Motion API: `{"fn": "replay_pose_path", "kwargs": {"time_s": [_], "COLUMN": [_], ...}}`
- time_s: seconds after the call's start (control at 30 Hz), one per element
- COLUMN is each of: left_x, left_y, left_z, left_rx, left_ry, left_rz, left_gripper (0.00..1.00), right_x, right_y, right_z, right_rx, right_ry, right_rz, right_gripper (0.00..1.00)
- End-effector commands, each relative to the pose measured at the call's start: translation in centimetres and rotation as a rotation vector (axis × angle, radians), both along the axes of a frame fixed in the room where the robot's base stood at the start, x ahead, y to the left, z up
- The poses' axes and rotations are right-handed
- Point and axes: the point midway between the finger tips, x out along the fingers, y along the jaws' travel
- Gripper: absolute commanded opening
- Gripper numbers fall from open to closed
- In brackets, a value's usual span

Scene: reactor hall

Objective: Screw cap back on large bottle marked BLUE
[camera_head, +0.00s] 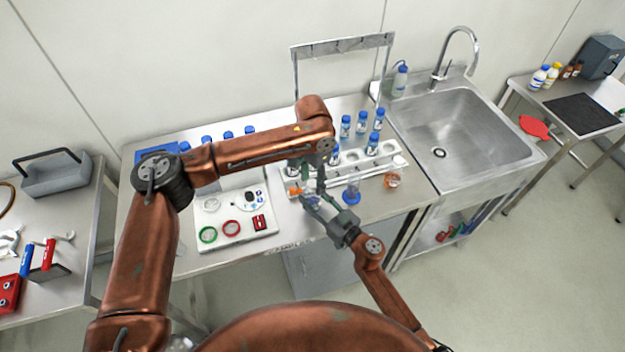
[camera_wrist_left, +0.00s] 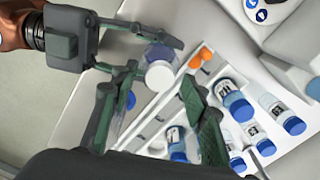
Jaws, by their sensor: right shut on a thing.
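My right gripper (camera_head: 322,207) is shut on a small bluish, see-through bottle (camera_wrist_left: 160,60) above the bench front. Its white round end faces the left wrist camera. I cannot tell whether that is a cap, and no BLUE marking is readable. My left gripper (camera_wrist_left: 158,88) is open, fingers apart and apparently empty, close to the held bottle. In the head view the left gripper (camera_head: 312,178) hangs over the rack, partly hidden by its arm. A clear vessel with a blue lower part (camera_head: 351,192) stands right of the right gripper. I cannot identify a loose cap.
A white rack (camera_head: 380,160) and several blue-capped bottles (camera_head: 362,122) stand behind the grippers. Orange caps (camera_wrist_left: 201,57) lie near the held bottle. An orange-brown jar (camera_head: 392,180) stands at right, and a white tray (camera_head: 232,222) at left. A sink (camera_head: 455,140) adjoins the bench.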

Motion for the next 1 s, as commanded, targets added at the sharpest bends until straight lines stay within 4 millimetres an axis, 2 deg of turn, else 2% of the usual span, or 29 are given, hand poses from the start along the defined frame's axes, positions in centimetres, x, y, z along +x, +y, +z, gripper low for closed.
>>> {"fn": "replay_pose_path", "kwargs": {"time_s": [0.37,0.47,0.8,1.0], "left_x": [0.0,0.1,0.1,0.0], "left_y": [0.0,-0.1,-0.1,0.0], "left_z": [0.6,1.9,8.8,11.3], "left_rx": [-0.002,-0.002,-0.002,0.0], "left_ry": [-0.001,-0.003,-0.003,0.0], "left_rz": [0.0,0.0,0.0,0.0], "left_gripper": [0.44,0.44,0.44,0.44], "right_x": [0.0,0.0,0.0,0.0], "right_y": [0.0,0.0,0.0,0.0], "right_z": [0.0,0.0,0.0,0.0], "right_rx": [0.0,0.0,0.0,0.0], "right_ry": [0.0,0.0,0.0,0.0], "right_rz": [0.0,0.0,0.0,0.0], "right_gripper": [0.0,0.0,0.0,0.0]}}
